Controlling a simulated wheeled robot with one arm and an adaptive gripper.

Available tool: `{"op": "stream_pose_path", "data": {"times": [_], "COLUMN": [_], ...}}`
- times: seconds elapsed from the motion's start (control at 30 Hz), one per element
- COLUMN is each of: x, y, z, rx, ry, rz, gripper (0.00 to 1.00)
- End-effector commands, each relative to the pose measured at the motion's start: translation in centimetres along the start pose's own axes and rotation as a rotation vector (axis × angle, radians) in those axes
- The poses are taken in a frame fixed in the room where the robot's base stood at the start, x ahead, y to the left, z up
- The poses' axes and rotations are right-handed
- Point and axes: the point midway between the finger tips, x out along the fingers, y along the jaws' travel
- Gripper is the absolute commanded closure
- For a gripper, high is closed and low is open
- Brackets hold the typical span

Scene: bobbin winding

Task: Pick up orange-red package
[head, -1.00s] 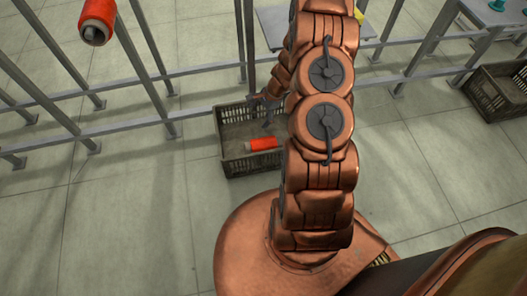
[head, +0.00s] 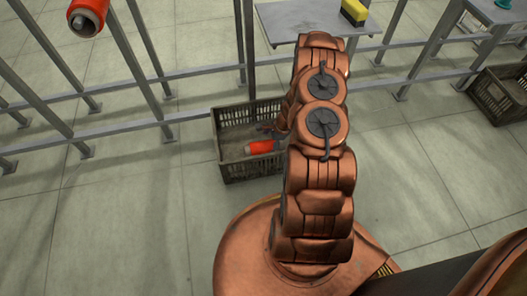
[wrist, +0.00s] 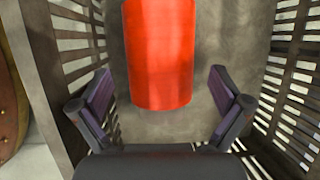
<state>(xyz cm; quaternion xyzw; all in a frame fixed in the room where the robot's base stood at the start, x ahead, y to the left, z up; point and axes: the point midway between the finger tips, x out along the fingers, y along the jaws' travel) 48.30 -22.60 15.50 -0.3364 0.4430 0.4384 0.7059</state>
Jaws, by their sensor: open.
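The orange-red package (head: 259,147) is a cylinder lying in a dark slatted crate (head: 250,174). In the wrist view the package (wrist: 159,55) fills the upper middle, its near end pointing toward my gripper. My gripper (wrist: 163,100) is open, with one finger on each side of the line of the package and nothing between the pads. The near end of the package lies just ahead of the gap, and I cannot tell the exact height between them. In the head view my arm hides most of the gripper at the crate's right side.
The crate's slatted walls (wrist: 288,85) stand close on both sides of the gripper. Behind the crate run grey metal rails. Another orange-red spool (head: 87,17) is at the upper left. A grey shelf (head: 290,25) holds a yellow block (head: 354,12). A second crate (head: 501,100) stands at right.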

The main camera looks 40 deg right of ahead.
Motion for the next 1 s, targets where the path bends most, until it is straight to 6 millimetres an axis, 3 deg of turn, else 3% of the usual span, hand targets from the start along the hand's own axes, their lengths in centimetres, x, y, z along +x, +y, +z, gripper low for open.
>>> {"op": "stream_pose_path", "data": {"times": [0.5,1.0], "x": [5.9,6.1], "y": [0.1,0.0], "z": [0.0,0.1], "rx": [-0.001,-0.001], "ry": [-0.001,0.000], "rz": [0.001,0.000], "gripper": [0.00,0.00]}}
